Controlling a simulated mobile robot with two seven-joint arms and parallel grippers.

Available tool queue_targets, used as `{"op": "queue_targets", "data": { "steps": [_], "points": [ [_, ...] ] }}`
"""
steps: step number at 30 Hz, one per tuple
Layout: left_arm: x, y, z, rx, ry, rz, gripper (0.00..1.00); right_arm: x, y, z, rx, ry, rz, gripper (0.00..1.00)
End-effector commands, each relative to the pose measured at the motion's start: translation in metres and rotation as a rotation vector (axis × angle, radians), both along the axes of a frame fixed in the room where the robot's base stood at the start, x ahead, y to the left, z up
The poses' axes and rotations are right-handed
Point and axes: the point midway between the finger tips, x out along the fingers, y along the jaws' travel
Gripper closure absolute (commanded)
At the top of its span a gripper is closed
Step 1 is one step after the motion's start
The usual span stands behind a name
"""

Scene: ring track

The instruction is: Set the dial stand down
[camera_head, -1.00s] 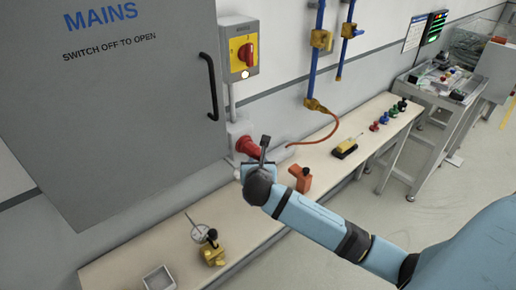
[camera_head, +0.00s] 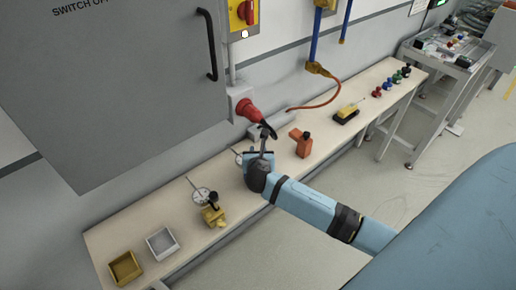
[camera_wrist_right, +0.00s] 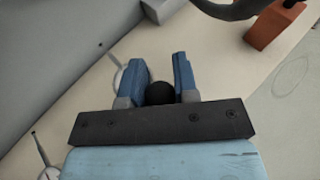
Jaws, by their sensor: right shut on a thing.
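My right gripper (camera_head: 260,157) is over the middle of the bench, left of the orange block. In the right wrist view, its two blue fingers (camera_wrist_right: 158,70) are around a black knob (camera_wrist_right: 160,93). A pale round dial (camera_wrist_right: 124,76) shows beside the left finger, and its edge shows left of the gripper in the head view (camera_head: 239,156). I take this to be the held dial stand. Its base is hidden, so I cannot tell whether it touches the bench. Another dial stand (camera_head: 212,215), with yellow base and black knob, stands to the left. My left gripper is out of view.
The bench (camera_head: 150,222) runs along the wall. An orange block (camera_head: 301,145) stands right of my gripper, and a red connector (camera_head: 246,109) juts from the wall behind it. A yellow item (camera_head: 347,113) sits farther right. Grey (camera_head: 162,243) and gold trays (camera_head: 125,268) are at the left.

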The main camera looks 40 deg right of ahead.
Motion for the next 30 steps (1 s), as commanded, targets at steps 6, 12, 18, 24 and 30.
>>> {"op": "queue_targets", "data": {
  "steps": [6,12,18,24,30],
  "points": [
    [0.000,0.000,0.001,0.000,0.000,0.000,1.00,0.001,0.000,0.002,-0.001,-0.005,0.000,1.00],
    [0.000,0.000,0.001,-0.001,-0.002,0.000,1.00,0.000,0.000,-0.001,0.000,0.000,0.000,0.47],
    [0.001,0.000,0.002,-0.001,-0.003,0.000,1.00,0.000,0.000,0.000,-0.001,-0.001,0.000,0.47],
    [0.001,0.000,0.002,-0.001,-0.003,0.000,1.00,-0.013,0.009,0.006,0.000,0.000,0.002,0.47],
    [0.001,0.000,0.001,-0.001,-0.003,0.000,1.00,-0.045,0.031,0.023,0.002,-0.001,0.002,0.47]
  ]
}}
